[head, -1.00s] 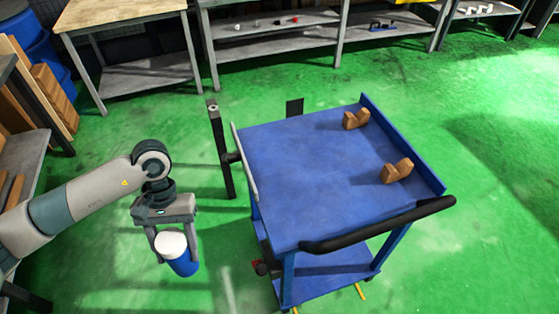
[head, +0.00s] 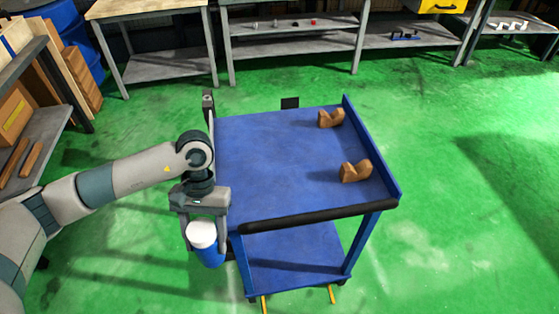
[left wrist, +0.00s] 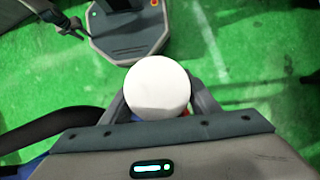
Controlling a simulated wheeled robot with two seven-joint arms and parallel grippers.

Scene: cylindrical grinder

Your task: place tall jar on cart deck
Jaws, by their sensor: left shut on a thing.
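The tall jar (head: 208,254) is blue with a white lid. It hangs in my left gripper (head: 205,238), which is shut on it, a finger on each side. In the left wrist view its round white lid (left wrist: 157,88) sits between the fingers and hides most of the jar body. The cart deck (head: 270,170) is a flat blue top. In the head view the gripper and jar are at the deck's near left corner, outside its edge.
Two brown angled blocks (head: 331,118) (head: 355,171) stand along the deck's right side. A black handle bar (head: 320,217) runs along the near edge. The deck's left and middle are clear. A workbench (head: 150,45) and shelves stand behind, and a wooden rack (head: 35,140) at left.

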